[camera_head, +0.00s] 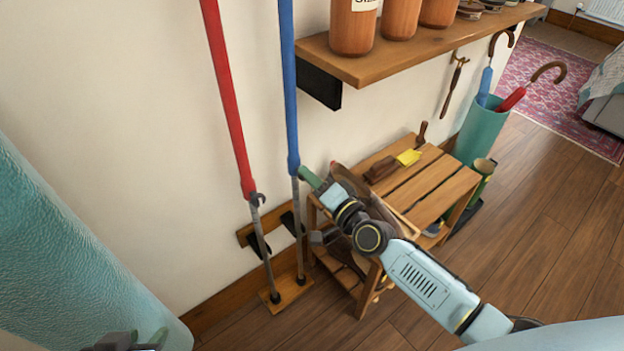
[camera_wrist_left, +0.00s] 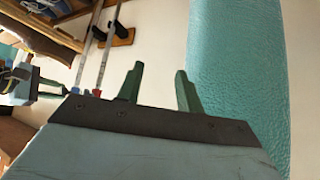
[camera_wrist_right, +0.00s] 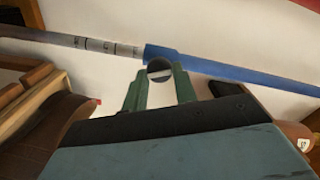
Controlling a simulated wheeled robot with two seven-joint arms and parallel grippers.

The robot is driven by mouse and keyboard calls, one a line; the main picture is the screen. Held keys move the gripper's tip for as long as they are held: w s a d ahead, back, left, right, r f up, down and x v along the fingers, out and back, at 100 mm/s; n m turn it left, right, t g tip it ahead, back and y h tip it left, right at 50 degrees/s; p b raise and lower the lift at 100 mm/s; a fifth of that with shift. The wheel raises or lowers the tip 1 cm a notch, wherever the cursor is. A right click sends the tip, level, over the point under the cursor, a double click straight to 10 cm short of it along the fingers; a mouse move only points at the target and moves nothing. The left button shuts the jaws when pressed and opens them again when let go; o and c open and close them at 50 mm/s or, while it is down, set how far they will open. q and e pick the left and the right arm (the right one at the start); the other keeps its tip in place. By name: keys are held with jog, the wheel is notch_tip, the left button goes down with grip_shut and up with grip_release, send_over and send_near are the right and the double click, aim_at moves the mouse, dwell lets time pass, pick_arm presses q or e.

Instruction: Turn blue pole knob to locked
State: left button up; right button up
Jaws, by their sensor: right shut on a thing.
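The blue pole (camera_head: 291,90) stands upright against the wall, right of a red pole (camera_head: 228,100). In the right wrist view the blue sleeve (camera_wrist_right: 225,72) meets a grey inner tube (camera_wrist_right: 60,40) with dark markings. The round grey-and-dark knob (camera_wrist_right: 159,66) sits at the sleeve's end. My right gripper (camera_head: 306,176) is shut on the knob, its green fingers on either side of it. I cannot tell the knob's setting. My left gripper (camera_wrist_left: 158,85) is open and empty; only a bit of it shows at the head view's bottom left.
A slatted wooden bench (camera_head: 430,195) stands right of the poles, below my right arm. A wooden shelf (camera_head: 420,45) with brown jars is above. A teal umbrella stand (camera_head: 482,130) is farther right. A large teal surface (camera_head: 70,250) fills the left.

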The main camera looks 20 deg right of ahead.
pick_arm(q)
jog(key=shift+w+d+r+t+h, duration=0.2)
jog(key=shift+w+d+r+t, duration=0.15)
jog(key=shift+w+r+t, duration=0.2)
jog(key=shift+w+d+r+t+h, duration=0.2)
jog(key=shift+w+d+r+t, duration=0.1)
jog(key=shift+w+r+t, duration=0.3)
pick_arm(e)
jog(key=shift+m, duration=2.6)
jog(key=o, duration=1)
jog(key=shift+c, duration=0.2)
pick_arm(q)
jog(key=shift+a, duration=0.1)
jog(key=s+f+g, duration=0.1)
jog(key=s+a+f+g, duration=0.1)
jog(key=s+g+y, duration=0.1)
jog(key=shift+s+a+f, duration=0.2)
jog(key=shift+a+f, duration=0.05)
jog(key=shift+f, duration=0.15)
pick_arm(e)
jog(key=v, duration=1.3)
jog(key=shift+s, duration=0.2)
